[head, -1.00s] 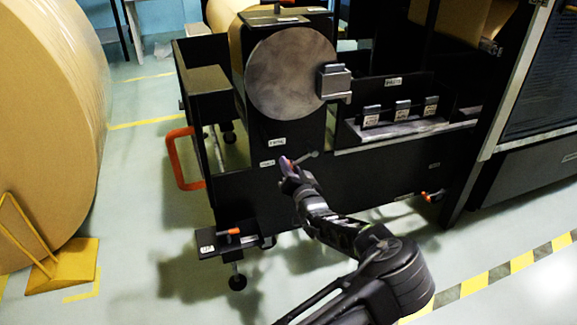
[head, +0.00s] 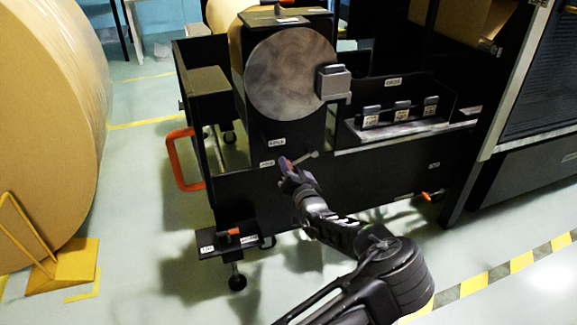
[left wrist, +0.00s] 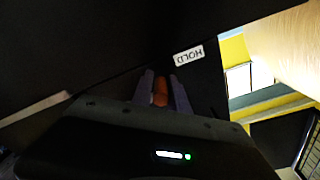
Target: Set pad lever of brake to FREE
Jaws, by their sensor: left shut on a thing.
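My left gripper (head: 285,165) is at the front of the black brake stand, at the lever below the large grey disc (head: 292,74). In the left wrist view my left gripper (left wrist: 161,88) is shut on an orange-brown lever knob (left wrist: 160,87). A white HOLD label (left wrist: 188,54) is just beyond the fingers. In the head view a small white label (head: 267,163) sits left of the gripper, too small to read surely. A metal lever end (head: 313,154) shows right of the fingers. The right gripper is not in view.
A second orange lever (head: 234,231) is on a low bracket at front left. An orange handle (head: 181,160) juts from the stand's left side. A paper roll (head: 50,110) with a yellow chock (head: 62,265) stands at left. Floor in front is free.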

